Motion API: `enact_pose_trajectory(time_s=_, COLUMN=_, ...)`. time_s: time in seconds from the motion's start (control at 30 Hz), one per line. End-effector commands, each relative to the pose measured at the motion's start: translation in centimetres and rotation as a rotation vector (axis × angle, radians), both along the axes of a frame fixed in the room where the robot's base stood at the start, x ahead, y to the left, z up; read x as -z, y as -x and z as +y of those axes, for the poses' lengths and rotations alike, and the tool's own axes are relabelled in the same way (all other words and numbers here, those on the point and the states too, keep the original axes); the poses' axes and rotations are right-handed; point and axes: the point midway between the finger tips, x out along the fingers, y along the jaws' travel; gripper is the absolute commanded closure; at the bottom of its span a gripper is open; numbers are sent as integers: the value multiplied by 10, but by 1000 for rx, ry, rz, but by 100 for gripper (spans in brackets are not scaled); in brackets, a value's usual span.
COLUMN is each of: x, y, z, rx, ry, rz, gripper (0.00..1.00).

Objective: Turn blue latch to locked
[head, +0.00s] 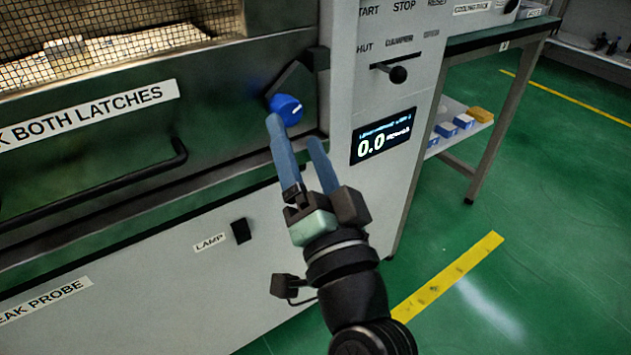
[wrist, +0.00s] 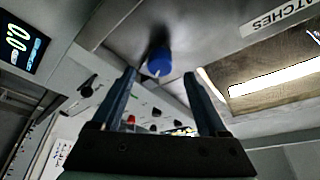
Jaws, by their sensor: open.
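The blue latch (head: 287,108) is a round blue knob with a white mark, at the right edge of the dark door in the head view. A black angular piece sits beside it. The knob also shows in the wrist view (wrist: 158,62), beyond and between the two fingers. My gripper (head: 294,128) has two long blue fingers, spread apart with nothing between them. In the head view the left fingertip appears just below the knob; whether it touches cannot be told. In the wrist view the open gripper (wrist: 160,75) points toward the knob.
A black door handle (head: 100,185) juts out left of my gripper. A black lever knob (head: 398,74) and a display (head: 383,136) reading 0.0 are on the panel to the right. A lamp switch (head: 241,230) is below. Green floor at right is open, with a shelved table (head: 490,50) behind.

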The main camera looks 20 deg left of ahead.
Motion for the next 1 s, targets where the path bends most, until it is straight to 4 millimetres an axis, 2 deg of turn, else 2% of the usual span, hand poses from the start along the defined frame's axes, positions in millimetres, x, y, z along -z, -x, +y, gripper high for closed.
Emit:
enact_pose_trajectory(time_s=0.2, x=13, y=33, z=-25, rx=4, ry=0, rz=0, gripper=23)
enact_pose_trajectory(time_s=0.4, x=17, y=49, z=-36, rx=3, ry=0, rz=-2, gripper=23)
enact_pose_trajectory(time_s=1.0, x=13, y=50, z=-38, rx=9, ry=11, rz=-13, gripper=23)
